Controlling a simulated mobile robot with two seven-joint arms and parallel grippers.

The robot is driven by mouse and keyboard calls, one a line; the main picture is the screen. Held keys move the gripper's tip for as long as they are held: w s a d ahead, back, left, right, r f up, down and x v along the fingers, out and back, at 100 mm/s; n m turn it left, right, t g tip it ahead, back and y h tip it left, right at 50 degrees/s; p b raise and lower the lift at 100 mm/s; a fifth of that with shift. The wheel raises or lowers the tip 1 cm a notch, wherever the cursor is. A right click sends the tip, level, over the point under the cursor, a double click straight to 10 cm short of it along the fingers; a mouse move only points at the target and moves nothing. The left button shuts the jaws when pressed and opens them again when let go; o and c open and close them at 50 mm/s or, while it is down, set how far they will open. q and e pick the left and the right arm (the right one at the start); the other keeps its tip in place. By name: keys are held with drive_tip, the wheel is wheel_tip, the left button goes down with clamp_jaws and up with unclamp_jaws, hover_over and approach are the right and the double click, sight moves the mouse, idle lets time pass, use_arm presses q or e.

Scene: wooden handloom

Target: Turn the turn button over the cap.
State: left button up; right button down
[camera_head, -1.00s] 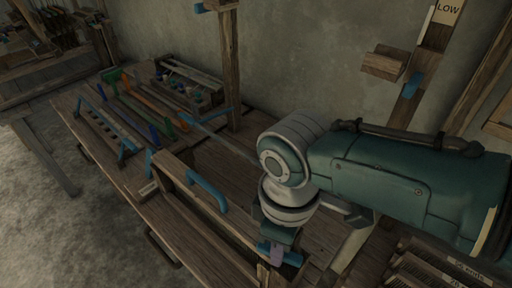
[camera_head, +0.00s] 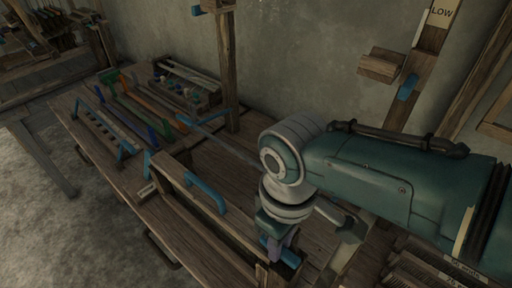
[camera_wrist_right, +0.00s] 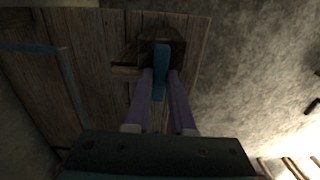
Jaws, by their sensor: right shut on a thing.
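The blue turn button (camera_wrist_right: 161,72) stands between the two purple fingers of my right gripper (camera_wrist_right: 162,80) in the wrist view. The fingers are shut on it. Its far end lies over a dark square wooden block (camera_wrist_right: 177,49), which may be the cap. In the head view my right gripper (camera_head: 276,246) points down at the front end of the long wooden box, and the blue button (camera_head: 290,257) shows partly beside the fingers. The gripper and wrist hide part of the block there. My left gripper is out of view.
The long wooden box carries a blue handle (camera_head: 206,192), left of my right gripper. Colored tools (camera_head: 147,115) and a tray of spools (camera_head: 214,99) lie farther back on the bench. A wooden post (camera_head: 228,70) stands behind. Slatted racks (camera_head: 437,264) sit at lower right.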

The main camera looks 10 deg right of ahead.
drive_tip(key=c, duration=0.8)
unclamp_jaws()
drive_tip(key=shift+o, duration=0.2)
wheel_tip(320, 180, up, 10)
drive_tip(key=p, duration=0.4)
drive_tip(key=shift+s, duration=0.1)
drive_tip(key=s+m+t+y, duration=0.1)
drive_tip(key=s+m+y, duration=0.1)
drive_tip(key=s, duration=0.5)
drive_tip(key=s+d+r+m+t+h, duration=0.2)
drive_tip(key=s+d+r+m+t, duration=0.15)
drive_tip(key=s+d+r, duration=0.55)
wheel_tip(320, 180, up, 28)
drive_tip(key=w+p, duration=0.1)
drive_tip(key=p, duration=2.8)
drive_tip(key=shift+d+g, duration=0.2)
drive_tip(key=shift+g, duration=0.25)
